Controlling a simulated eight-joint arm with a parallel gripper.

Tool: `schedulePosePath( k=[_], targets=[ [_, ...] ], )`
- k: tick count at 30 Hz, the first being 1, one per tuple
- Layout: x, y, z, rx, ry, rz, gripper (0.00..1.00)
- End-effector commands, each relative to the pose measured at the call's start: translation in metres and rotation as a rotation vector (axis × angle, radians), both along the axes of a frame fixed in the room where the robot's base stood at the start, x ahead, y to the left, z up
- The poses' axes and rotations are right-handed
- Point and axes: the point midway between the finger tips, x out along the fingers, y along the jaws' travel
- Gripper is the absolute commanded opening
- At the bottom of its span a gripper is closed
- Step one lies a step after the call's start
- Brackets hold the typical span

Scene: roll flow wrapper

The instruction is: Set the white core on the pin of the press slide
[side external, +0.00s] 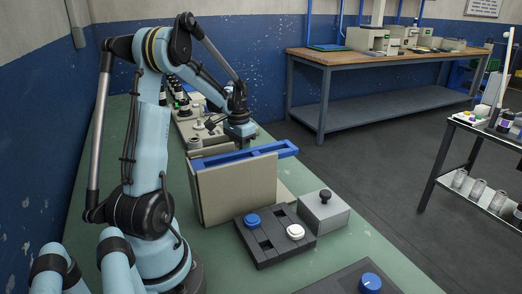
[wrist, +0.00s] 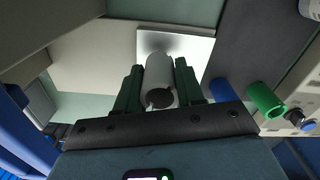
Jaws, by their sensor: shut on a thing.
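In the wrist view my gripper (wrist: 159,72) has its two dark green fingers shut on the white core (wrist: 158,72), a pale cylinder with a dark round end facing the camera. Beyond the core is a pale plate with a bright metallic patch (wrist: 193,46); I cannot tell whether it is the press slide or whether the core touches it. No pin shows. In the side external view my gripper (side external: 242,146) is low behind a beige panel (side external: 235,187), and the core cannot be made out there.
A blue core (wrist: 221,90) and a green core (wrist: 264,99) are right of my gripper. A blue frame (side external: 265,153) and the beige panel stand close to my arm. In front are a dark block with blue and white buttons (side external: 268,247) and a grey box with a black knob (side external: 325,214).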

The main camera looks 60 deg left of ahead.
Motion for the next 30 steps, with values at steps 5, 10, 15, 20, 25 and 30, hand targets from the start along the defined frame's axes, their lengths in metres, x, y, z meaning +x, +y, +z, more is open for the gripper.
schedulePosePath(
  k=[5,10,15,20,25,30],
  targets=[
    [0.000,0.000,-0.002,0.000,0.000,0.000,0.09],
    [0.000,0.000,-0.006,0.000,0.000,0.000,0.09],
    [0.000,0.000,-0.011,0.000,0.000,0.000,0.09],
    [0.000,0.000,-0.015,0.000,0.000,0.000,0.09],
    [0.000,0.000,-0.019,0.000,0.000,0.000,0.09],
    [0.000,0.000,-0.021,0.000,0.000,0.000,0.09]
  ],
)
